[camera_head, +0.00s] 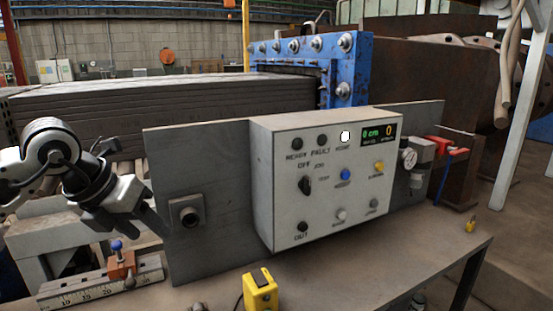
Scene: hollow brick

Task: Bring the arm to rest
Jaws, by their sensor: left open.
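My left arm, white and black, comes in from the left. Its gripper (150,228) is open and empty, pointing down and right in front of the left part of the grey upright plate. It is left of the square socket (187,212) on that plate; I cannot tell the exact gap between them. A light grey control box (270,210) is fixed on the plate, with a selector knob (305,185), a blue button (345,174), a lit white lamp (345,136) and a display (378,132) reading 0. My right gripper is out of view.
A ruler (85,293) with an orange block (121,265) lies below my gripper. A yellow box (261,291) stands at the table's front. A gauge (409,158) and a red-handled valve (440,147) are on the right. The table's (400,255) right part is mostly clear.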

